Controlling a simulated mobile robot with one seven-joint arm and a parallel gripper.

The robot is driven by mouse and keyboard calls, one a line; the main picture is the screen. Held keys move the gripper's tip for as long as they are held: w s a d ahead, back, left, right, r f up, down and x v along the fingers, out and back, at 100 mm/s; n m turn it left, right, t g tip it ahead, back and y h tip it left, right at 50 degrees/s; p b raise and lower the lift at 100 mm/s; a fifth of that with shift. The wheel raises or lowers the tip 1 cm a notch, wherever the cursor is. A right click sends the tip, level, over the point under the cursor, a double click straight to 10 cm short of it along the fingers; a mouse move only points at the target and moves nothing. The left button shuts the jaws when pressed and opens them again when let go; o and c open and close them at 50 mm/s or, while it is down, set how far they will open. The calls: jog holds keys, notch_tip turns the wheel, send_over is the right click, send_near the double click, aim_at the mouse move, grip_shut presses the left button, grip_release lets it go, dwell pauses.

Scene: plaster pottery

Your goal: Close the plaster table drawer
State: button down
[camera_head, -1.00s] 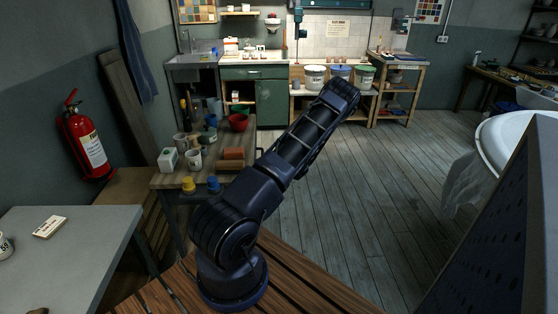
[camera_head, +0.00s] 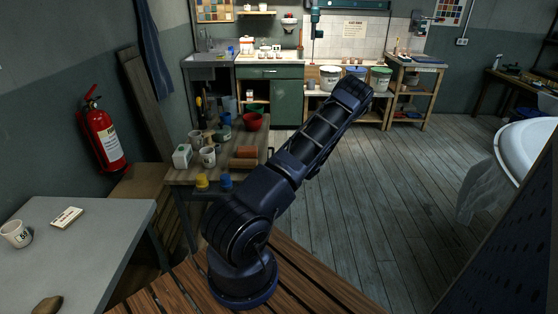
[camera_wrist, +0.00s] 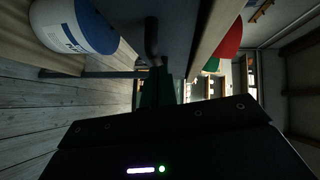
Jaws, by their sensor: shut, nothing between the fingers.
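The wooden worktable (camera_head: 191,176) stands left of my arm in the head view, and my arm covers part of its right side. In the wrist view, which is turned sideways, a grey drawer front (camera_wrist: 178,22) with a dark handle (camera_wrist: 151,42) lies beside the pale table edge (camera_wrist: 212,35). I cannot tell how far out the drawer is.
A red bowl (camera_head: 252,121) and several mugs and pots stand on the worktable. A white and blue bucket (camera_wrist: 75,27) is close in the wrist view. A grey table (camera_head: 95,235) is at the lower left. The plank floor (camera_head: 400,180) to the right is open.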

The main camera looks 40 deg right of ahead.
jog(key=s+d+r, duration=0.1)
jog(key=s+d, duration=0.1)
jog(key=s, duration=1)
jog(key=shift+s+r, duration=0.15)
jog(key=shift+r, duration=0.25)
